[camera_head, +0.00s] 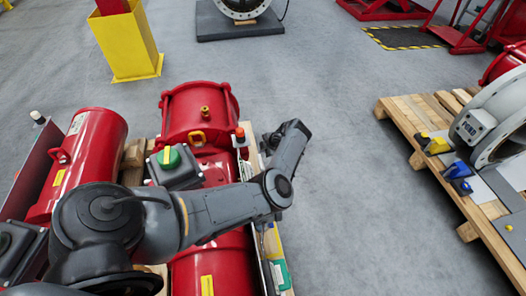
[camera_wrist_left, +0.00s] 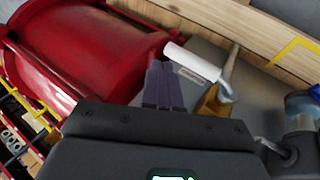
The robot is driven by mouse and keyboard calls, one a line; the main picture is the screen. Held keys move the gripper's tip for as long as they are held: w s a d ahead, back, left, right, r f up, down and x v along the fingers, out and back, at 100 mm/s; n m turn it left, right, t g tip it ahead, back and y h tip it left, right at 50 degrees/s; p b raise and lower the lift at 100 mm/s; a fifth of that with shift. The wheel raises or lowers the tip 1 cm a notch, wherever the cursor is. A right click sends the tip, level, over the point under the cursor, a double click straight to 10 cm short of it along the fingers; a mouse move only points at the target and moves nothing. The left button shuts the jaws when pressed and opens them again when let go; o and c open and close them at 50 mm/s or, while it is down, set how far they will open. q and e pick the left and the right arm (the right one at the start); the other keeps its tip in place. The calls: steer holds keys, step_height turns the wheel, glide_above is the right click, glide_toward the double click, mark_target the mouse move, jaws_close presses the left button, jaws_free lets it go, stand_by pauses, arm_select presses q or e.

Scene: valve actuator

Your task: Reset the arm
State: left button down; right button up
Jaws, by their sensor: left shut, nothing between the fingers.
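My left arm (camera_head: 225,208) comes in from the left in the head view. It reaches over the red valve actuator (camera_head: 198,112), bends at an elbow and folds up to the right of it. The fingers of my left gripper cannot be made out there. In the left wrist view my left gripper (camera_wrist_left: 163,84) is shut, its two purple-grey fingers together with nothing between them. A red cylinder body (camera_wrist_left: 95,45) lies left of the fingers. A white cylindrical part (camera_wrist_left: 192,62) is just beyond the fingertips; whether they touch cannot be told. My right gripper is not in view.
A green-and-yellow knob box (camera_head: 175,167) and a second red cylinder (camera_head: 88,160) are close to my arm. A yellow post (camera_head: 128,45) stands at the back. A wooden pallet (camera_head: 405,115) with a flanged valve is at right. The grey floor between is clear.

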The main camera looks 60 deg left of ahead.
arm_select(q)
step_height(320, 180, up, 10)
steer(key=w+f+p, duration=0.1)
steer(key=w+p, duration=0.1)
steer(key=p, duration=0.2)
steer(key=s+a+r+m+t+y+p, duration=0.2)
steer(key=s+a+r+m+y+p, duration=0.25)
steer(key=a+r, duration=0.45)
steer(key=w+d+r+m+t+p, duration=0.3)
steer(key=r+m+t+p, duration=0.1)
steer(key=r+m, duration=0.4)
steer(key=s+d+r+m+t+h+p, duration=0.1)
steer(key=d+r+m+t+h+p, duration=0.2)
steer(key=d+m, duration=0.75)
steer(key=s+d+r+m+h+p, duration=0.1)
steer(key=d+m+h+p, duration=0.3)
steer(key=d, duration=1.4)
steer(key=s+d+r+m+g+h+p, duration=0.25)
steer(key=s+d+m, duration=0.25)
steer(key=s+d, duration=0.4)
steer(key=s+d+r+m+g+h+p, duration=0.1)
steer(key=s+d+r+m+p, duration=0.2)
steer(key=s+d, duration=0.6)
step_height(320, 180, up, 36)
steer(key=w+d+m+p, duration=0.1)
steer(key=d+p, duration=0.1)
steer(key=p, duration=3.5)
steer(key=shift+w, duration=0.35)
